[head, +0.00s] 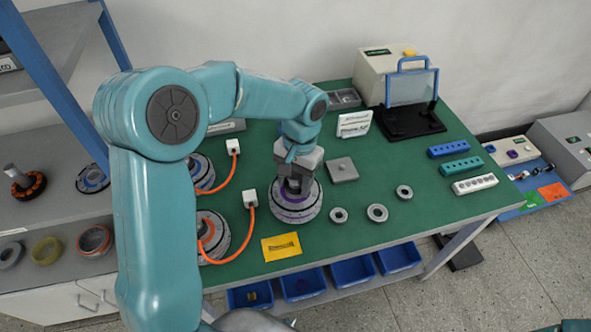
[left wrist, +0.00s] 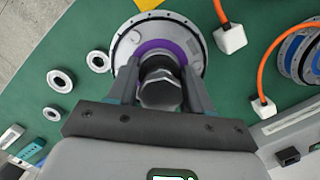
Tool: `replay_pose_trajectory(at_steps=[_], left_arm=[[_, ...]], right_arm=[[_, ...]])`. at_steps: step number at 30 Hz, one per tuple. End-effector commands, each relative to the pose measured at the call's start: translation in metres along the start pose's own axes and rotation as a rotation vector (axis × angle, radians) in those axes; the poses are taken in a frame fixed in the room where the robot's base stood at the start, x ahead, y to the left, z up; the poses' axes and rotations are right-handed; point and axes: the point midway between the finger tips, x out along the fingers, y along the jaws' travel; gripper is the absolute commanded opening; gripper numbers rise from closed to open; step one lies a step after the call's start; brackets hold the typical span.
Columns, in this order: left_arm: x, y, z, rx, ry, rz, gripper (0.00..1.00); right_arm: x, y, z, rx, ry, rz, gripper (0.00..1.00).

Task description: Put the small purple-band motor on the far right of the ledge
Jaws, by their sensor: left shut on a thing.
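A purple-band motor (head: 296,208), a round grey disc with a purple ring, stands on the green bench top. In the left wrist view it is the grey disc with the purple ring (left wrist: 150,47). My left gripper (head: 294,182) points down over its middle. Its fingers (left wrist: 160,92) are shut on the dark central shaft of the motor, which seems to rest on the bench. My right gripper is out of view.
Blue-banded (head: 200,172) and orange-banded (head: 212,236) motors with orange cables stand left of the gripper. A yellow card (head: 281,246) and several small rings (head: 377,213) lie close by. A white sign (head: 354,125) stands behind.

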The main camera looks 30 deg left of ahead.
Motion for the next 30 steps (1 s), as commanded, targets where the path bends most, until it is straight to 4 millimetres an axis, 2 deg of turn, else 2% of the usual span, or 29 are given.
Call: replay_pose_trajectory(at_steps=[9,20,21,22,23,30], left_arm=[[0.037,0.000,-0.006,-0.001,0.001,0.000,0.00],[0.041,0.000,-0.007,-0.001,0.003,0.000,0.00],[0.042,0.000,-0.006,0.000,-0.001,0.000,0.60],[0.042,0.000,-0.006,0.000,-0.001,0.000,0.70],[0.042,0.000,-0.006,0.000,-0.001,0.000,0.76],[0.041,0.000,-0.006,0.000,-0.001,0.000,0.76]], right_arm=[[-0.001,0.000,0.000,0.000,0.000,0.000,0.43],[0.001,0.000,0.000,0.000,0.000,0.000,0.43],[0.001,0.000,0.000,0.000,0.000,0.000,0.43],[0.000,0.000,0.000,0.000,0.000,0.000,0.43],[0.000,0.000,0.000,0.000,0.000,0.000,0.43],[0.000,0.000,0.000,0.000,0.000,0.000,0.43]])
